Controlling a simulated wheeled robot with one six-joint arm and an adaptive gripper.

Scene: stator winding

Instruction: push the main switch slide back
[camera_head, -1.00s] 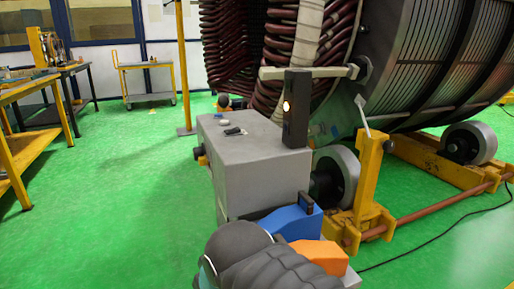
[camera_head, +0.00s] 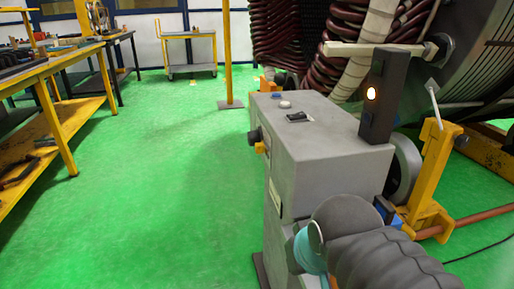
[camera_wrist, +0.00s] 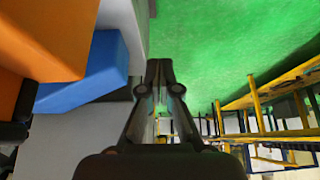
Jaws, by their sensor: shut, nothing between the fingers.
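The grey cabinet (camera_head: 325,150) stands right of centre in the head view. On its top lie a small black switch-like part (camera_head: 297,117) and a pale round button (camera_head: 285,104). I cannot tell for sure which part is the main switch slide. A black knob (camera_head: 254,136) and a yellow one (camera_head: 261,148) stick out of the left side. My gripper (camera_wrist: 160,70) shows in the wrist view, shut and empty, apart from the blue block beside it. In the head view my arm hides the cabinet's lower front, and the fingers cannot be made out.
A dark upright box (camera_head: 377,100) with a lit lamp stands at the cabinet's right edge. A blue block (camera_wrist: 88,75) and an orange block (camera_wrist: 45,35) lie left in the wrist view. The large stator is behind. A yellow workbench (camera_head: 65,115) stands left; green floor between is clear.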

